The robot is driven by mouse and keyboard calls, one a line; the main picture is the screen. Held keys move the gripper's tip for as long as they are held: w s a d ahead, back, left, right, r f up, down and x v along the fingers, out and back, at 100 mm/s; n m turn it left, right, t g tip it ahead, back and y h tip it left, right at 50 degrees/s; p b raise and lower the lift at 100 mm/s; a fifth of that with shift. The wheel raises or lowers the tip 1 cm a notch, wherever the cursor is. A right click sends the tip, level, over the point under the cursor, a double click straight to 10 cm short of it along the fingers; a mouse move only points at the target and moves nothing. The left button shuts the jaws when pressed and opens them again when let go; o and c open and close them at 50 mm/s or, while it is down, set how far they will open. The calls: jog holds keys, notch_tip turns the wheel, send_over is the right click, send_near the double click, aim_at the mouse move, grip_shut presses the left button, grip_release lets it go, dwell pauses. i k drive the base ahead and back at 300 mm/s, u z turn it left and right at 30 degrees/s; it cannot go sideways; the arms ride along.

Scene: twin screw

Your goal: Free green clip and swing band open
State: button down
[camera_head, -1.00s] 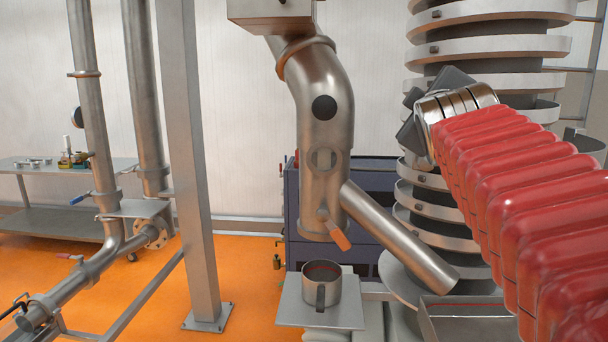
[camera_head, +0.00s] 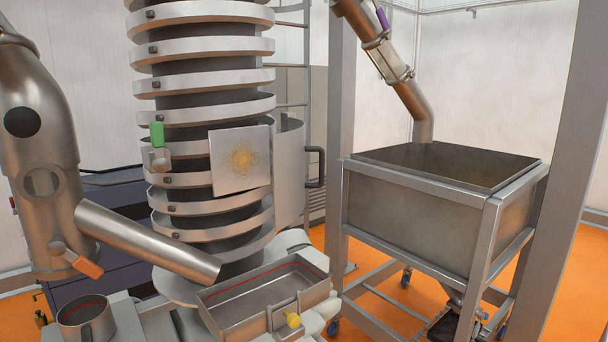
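The green clip (camera_head: 157,133) is a small green block on the front left of the ringed steel column, with a round metal piece just below it. Several flat steel bands (camera_head: 205,48) circle the column one above another. A wider curved steel band (camera_head: 290,178) with a black handle (camera_head: 316,166) sits at the column's right side, level with a square pale plate (camera_head: 240,175) bearing a yellow-brown patch. I cannot tell whether the green clip holds this wider band. My gripper and arm are out of view.
A rectangular steel tray (camera_head: 262,300) with a yellow knob (camera_head: 292,320) stands below the column. A slanted pipe (camera_head: 150,240) crosses at the lower left, above a metal cup (camera_head: 86,318). A large hopper (camera_head: 430,215) on a wheeled frame stands right.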

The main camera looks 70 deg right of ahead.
aim_at(289, 148)
jog(key=z, duration=1.15)
jog(key=k, duration=0.35)
jog(key=u, duration=0.55)
